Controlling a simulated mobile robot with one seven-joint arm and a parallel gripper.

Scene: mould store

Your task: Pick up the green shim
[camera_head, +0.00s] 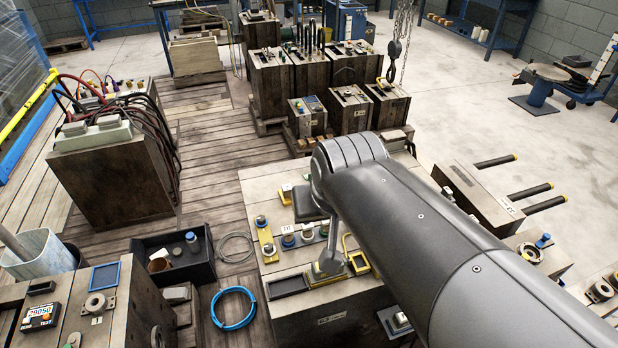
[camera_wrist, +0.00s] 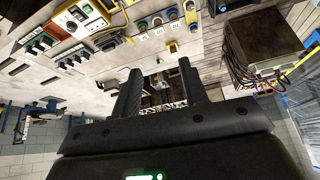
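I cannot make out a green shim with certainty in either view. My gripper shows in the wrist view (camera_wrist: 160,82), with its two dark fingers spread apart and nothing visible between them. In the head view my grey arm reaches over the wooden-topped block (camera_head: 262,188) and hides part of its top; my fingers cannot be made out there. On that block are a yellow plate with knobs (camera_head: 266,240), a row of round knobs (camera_head: 289,241), a black pad (camera_head: 308,206) and a shallow dark tray (camera_head: 287,285). Whatever lies behind the arm is hidden.
A black bin (camera_head: 205,265) with small items and a blue coiled hose (camera_head: 233,308) lie left of the block. A hose-covered block (camera_head: 115,180) stands further left. A chain hook (camera_head: 394,50) hangs at the back. Open concrete floor (camera_head: 450,110) lies at the right.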

